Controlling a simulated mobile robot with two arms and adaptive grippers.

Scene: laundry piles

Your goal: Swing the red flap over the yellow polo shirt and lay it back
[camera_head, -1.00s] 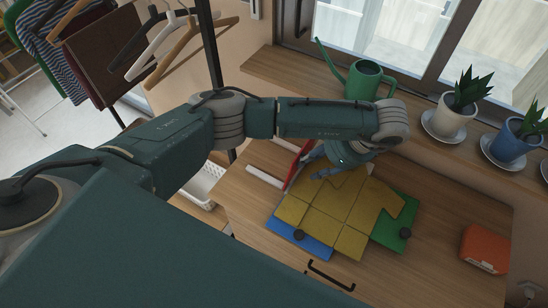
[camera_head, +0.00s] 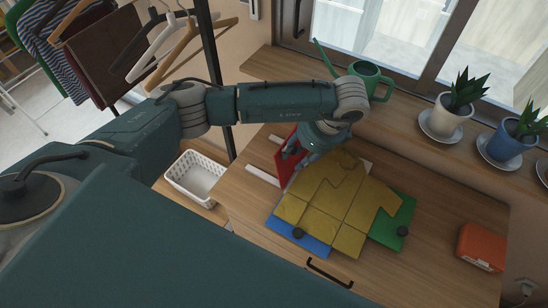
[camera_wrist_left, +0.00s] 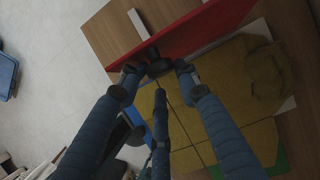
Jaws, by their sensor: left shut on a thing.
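The yellow polo shirt (camera_head: 322,207) lies folded on a folding board on the wooden table, and it also shows in the left wrist view (camera_wrist_left: 225,85). The red flap (camera_head: 283,163) is raised at a tilt on the board's left side, clear of the shirt; in the left wrist view its red face (camera_wrist_left: 205,30) spans the top. My left gripper (camera_head: 297,152) is shut on the flap's dark knob (camera_wrist_left: 157,63), its fingers around it in the wrist view. My arm partly hides the flap in the head view. My right gripper is out of view.
A blue flap (camera_head: 310,245) and a green flap (camera_head: 408,213) lie flat under the shirt. An orange box (camera_head: 480,247) sits at the table's right. A white basket (camera_head: 196,178) is at left. A green watering can (camera_head: 369,78) and potted plants (camera_head: 450,118) line the sill.

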